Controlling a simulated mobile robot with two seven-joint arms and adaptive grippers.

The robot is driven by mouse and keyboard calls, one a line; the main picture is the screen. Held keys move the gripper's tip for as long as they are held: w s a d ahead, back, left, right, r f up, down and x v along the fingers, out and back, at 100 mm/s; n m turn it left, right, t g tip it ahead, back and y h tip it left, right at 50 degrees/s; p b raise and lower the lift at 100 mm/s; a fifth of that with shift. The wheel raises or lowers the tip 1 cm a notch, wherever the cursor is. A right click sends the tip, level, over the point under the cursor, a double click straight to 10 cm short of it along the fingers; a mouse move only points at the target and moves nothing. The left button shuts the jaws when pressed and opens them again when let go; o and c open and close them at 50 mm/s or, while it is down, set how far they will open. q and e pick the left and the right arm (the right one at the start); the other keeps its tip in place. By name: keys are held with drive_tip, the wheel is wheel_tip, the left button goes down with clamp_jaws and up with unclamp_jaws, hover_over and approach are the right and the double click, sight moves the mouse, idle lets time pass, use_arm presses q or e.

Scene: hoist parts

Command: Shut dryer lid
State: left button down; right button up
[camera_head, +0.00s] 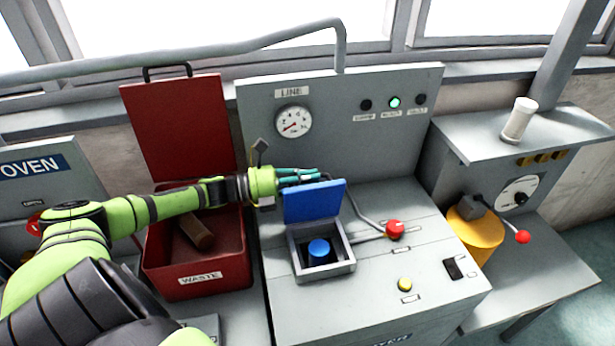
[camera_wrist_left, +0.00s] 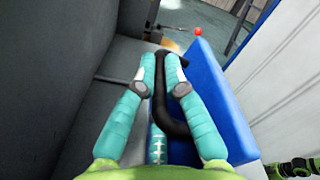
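The dryer lid (camera_head: 314,201) is a blue panel standing open and upright at the back of a grey box (camera_head: 341,268) on the console. A blue cylinder (camera_head: 319,251) sits inside the box. My left gripper (camera_head: 312,175) is at the lid's upper back edge. In the left wrist view, the lid (camera_wrist_left: 212,100) is right of the fingers, and a black curved handle (camera_wrist_left: 181,128) runs along it. The left fingertips (camera_wrist_left: 160,64) are close together with the handle between them. My right gripper is not in view.
A red waste bin (camera_head: 205,275) with its lid up stands left of the dryer, under my left arm. A red-knobbed lever (camera_head: 395,229) and a yellow button (camera_head: 405,284) are right of the box. A gauge panel (camera_head: 340,115) rises behind. A yellow cylinder (camera_head: 474,236) is farther right.

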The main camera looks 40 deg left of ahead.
sight(314, 195)
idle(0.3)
use_arm(q)
drive_tip(key=d+m+p, duration=0.1)
drive_tip(key=s+d+m, duration=0.1)
drive_tip(key=s+d+m+p, duration=0.1)
drive_tip(key=shift+s+r+m+p, duration=0.2)
drive_tip(key=shift+r+m+p, duration=0.05)
drive_tip(key=shift+m+p, duration=0.05)
drive_tip(key=shift+s+d+f+m, duration=0.15)
drive_tip(key=shift+s+d+m, duration=0.3)
drive_tip(key=shift+d+m, duration=0.2)
drive_tip(key=shift+s+d+f+m, duration=0.25)
drive_tip(key=shift+s+d+m, duration=0.45)
drive_tip(key=shift+m, duration=0.35)
drive_tip(key=c, duration=1.3)
unclamp_jaws()
